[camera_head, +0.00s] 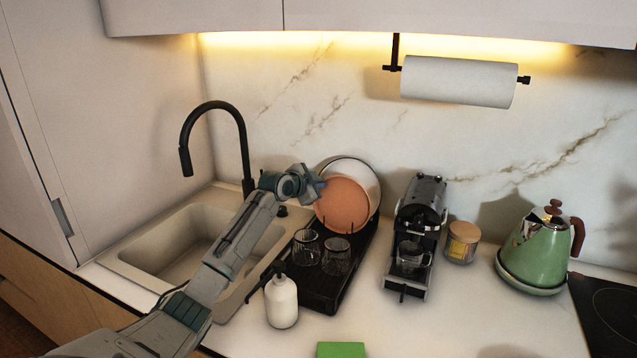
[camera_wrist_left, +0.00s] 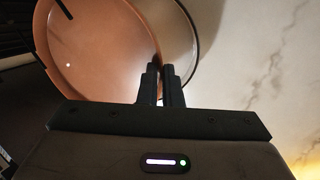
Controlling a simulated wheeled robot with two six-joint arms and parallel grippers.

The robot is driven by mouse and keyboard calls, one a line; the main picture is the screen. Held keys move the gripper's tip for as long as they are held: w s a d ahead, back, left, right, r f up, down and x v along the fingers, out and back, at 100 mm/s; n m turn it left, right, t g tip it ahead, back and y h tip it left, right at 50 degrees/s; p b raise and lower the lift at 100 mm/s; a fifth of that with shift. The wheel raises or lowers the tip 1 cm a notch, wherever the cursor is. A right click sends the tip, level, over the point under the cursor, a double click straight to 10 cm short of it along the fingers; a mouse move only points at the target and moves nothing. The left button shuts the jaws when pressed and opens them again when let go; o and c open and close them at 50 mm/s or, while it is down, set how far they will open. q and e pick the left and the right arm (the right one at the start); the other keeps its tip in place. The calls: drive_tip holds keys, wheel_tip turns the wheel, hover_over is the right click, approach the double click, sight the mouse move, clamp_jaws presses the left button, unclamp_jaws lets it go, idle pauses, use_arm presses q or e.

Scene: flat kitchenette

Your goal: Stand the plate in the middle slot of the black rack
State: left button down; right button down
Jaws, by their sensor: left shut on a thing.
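An orange-terracotta plate (camera_head: 342,206) stands nearly upright at the back of the black rack (camera_head: 318,293), in front of a pale plate (camera_head: 352,171) with a dark rim. My left gripper (camera_head: 318,186) is at the terracotta plate's upper left edge, shut on it. In the left wrist view the fingers (camera_wrist_left: 161,83) close on the rim of the terracotta plate (camera_wrist_left: 100,50), with the pale plate (camera_wrist_left: 182,40) behind. The plate's lower edge and the slot under it are hidden, so I cannot tell which slot it is in. My right gripper is not in view.
Two glasses (camera_head: 337,257) stand on the rack's front part. A white soap bottle (camera_head: 282,302) is beside the rack. The sink (camera_head: 135,254) and black faucet (camera_head: 243,140) are left; a coffee machine (camera_head: 418,225), jar (camera_head: 461,243) and green kettle (camera_head: 541,250) are right. Counter at front right is clear.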

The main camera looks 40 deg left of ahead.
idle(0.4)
use_arm(q)
drive_tip(key=c, duration=1.5)
unclamp_jaws()
drive_tip(key=shift+s, duration=0.15)
drive_tip(key=b+v, duration=0.3)
drive_tip(key=v, duration=0.7)
drive_tip(key=shift+s+r, duration=0.2)
drive_tip(key=shift+s, duration=0.1)
drive_tip(key=shift+f, duration=0.1)
